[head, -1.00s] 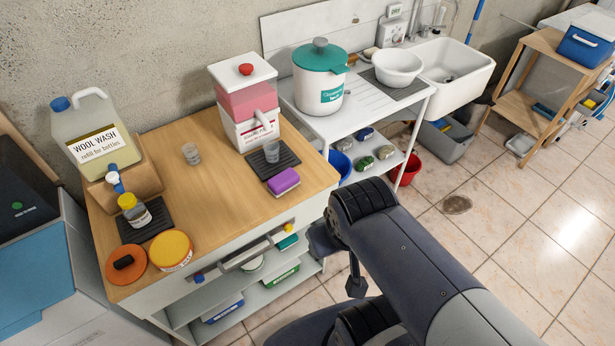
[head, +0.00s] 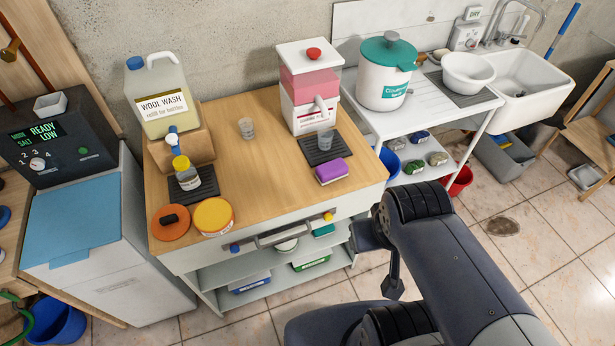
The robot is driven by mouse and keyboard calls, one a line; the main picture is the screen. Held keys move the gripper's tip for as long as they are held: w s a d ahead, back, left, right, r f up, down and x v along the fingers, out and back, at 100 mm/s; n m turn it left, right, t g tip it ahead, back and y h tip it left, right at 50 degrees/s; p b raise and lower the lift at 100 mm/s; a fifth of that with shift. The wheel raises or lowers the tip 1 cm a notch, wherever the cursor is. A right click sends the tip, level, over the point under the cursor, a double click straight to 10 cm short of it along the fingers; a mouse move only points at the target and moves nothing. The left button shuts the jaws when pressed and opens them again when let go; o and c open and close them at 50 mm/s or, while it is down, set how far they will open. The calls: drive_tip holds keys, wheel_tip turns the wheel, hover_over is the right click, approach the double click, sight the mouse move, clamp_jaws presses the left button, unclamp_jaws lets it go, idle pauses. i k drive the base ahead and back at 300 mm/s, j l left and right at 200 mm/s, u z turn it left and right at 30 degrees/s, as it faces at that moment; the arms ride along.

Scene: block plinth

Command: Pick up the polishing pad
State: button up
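No thing here is labelled as a polishing pad. A small black pad-like block (head: 170,218) lies on a flat orange disc (head: 171,223) at the front left of the wooden worktop; it may be the pad, but I cannot tell. A purple block (head: 331,169) with a pale edge, like a sponge, lies at the right front of the worktop by a dark ribbed mat (head: 323,150). A slim dark part, perhaps a finger of my gripper (head: 392,288), shows beside my arm, low in front of the cabinet. The rest is hidden, and nothing held is visible.
An orange tub (head: 213,216) stands beside the disc, and a yellow-capped bottle (head: 187,176) behind it. A wool wash jug (head: 157,98) and a pink dispenser (head: 309,88) stand further back. The worktop's middle (head: 250,180) is mostly clear. A drawer handle (head: 284,235) protrudes in front.

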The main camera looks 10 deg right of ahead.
sight(334, 170)
drive_tip(key=i+z, duration=0.2)
drive_tip(key=z, duration=0.2)
drive_tip(key=i+j+z, duration=0.15)
drive_tip(key=z, duration=0.2)
drive_tip(key=i+j+z, duration=0.15)
drive_tip(key=z, duration=0.25)
